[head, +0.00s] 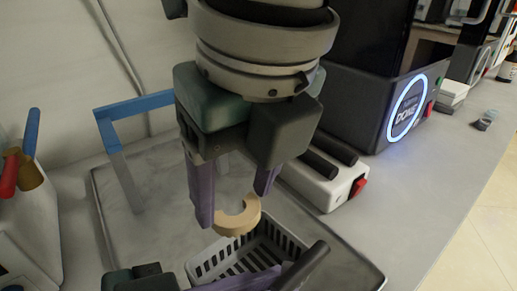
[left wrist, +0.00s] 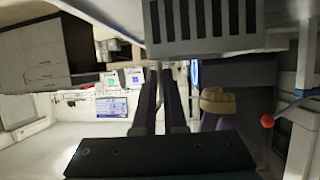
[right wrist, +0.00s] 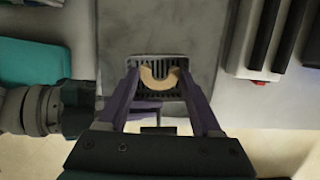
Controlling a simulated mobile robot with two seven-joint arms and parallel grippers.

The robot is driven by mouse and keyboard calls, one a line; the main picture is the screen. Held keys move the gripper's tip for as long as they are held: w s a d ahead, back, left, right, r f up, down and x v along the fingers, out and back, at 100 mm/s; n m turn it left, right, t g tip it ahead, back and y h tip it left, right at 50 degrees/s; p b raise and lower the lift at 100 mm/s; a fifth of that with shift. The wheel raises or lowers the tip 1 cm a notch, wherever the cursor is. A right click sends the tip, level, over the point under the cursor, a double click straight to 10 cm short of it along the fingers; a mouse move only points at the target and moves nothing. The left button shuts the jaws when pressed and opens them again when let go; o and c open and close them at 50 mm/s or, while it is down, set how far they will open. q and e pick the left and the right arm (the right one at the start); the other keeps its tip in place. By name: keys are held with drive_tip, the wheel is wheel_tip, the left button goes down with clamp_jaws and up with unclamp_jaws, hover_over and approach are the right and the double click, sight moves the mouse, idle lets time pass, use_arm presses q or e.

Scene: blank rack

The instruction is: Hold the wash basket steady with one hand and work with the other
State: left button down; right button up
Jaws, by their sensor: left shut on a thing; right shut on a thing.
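The wash basket (head: 288,243) is a small grey slotted basket at the lower middle of the head view. It also shows in the right wrist view (right wrist: 158,62) and at the top of the left wrist view (left wrist: 205,25). My left gripper (left wrist: 160,72) is shut on the basket's wall; in the head view it is mostly cut off at the bottom. My right gripper (head: 234,208) is shut on a beige C-shaped piece (head: 236,222), which sits between its purple fingers, over the basket. The piece also shows in the right wrist view (right wrist: 158,80).
A grey tray (head: 160,180) lies under the basket. A blue and grey frame (head: 128,108) stands at its back left. A white box with a red switch (head: 325,188) and a black machine with a lit ring (head: 405,108) are at right. Tool handles (head: 30,130) stand at far left.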

use_arm(q)
drive_tip(key=c, duration=0.9)
unclamp_jaws()
